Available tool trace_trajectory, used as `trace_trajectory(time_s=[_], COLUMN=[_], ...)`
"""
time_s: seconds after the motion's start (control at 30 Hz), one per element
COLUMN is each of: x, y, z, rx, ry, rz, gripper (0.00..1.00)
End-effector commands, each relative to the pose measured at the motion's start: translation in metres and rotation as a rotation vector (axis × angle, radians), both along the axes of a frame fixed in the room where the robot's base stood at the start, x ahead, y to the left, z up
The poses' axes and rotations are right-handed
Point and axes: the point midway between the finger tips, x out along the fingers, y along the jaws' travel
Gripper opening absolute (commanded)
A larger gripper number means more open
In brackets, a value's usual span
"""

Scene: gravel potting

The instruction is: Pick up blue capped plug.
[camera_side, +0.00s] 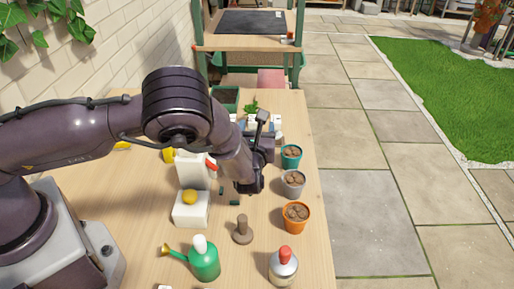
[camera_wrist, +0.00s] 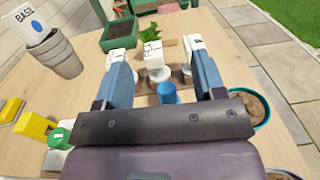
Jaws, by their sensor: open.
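The blue capped plug (camera_wrist: 167,92) shows in the wrist view as a small blue cylinder, low in the middle between my fingers. My gripper (camera_wrist: 158,72) is open, with one blue-grey finger on each side of the plug and a gap to each. The wrist body hides the plug's near side. In the side view my arm and wrist cover the area around the plug, and I cannot make it out there.
White pieces (camera_wrist: 157,50) stand just beyond the plug. Terracotta (camera_side: 296,214), grey (camera_side: 293,182) and teal (camera_side: 291,157) pots line the table's right edge. A green watering can (camera_side: 204,262), brown tamper (camera_side: 242,232) and red-capped bottle (camera_side: 283,268) stand nearer. A green planter (camera_wrist: 118,35) stands behind.

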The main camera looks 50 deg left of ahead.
Motion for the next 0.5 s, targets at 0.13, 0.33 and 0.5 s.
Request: trace_trajectory(time_s=[0.13, 0.33, 0.5], x=[-0.001, -0.001, 0.008], y=[0.001, 0.002, 0.01], z=[-0.018, -0.046, -0.064], rx=[-0.001, -0.001, -0.004], ry=[0.003, 0.003, -0.003], rz=[0.001, 0.004, 0.008], gripper=[0.64, 0.64, 0.64])
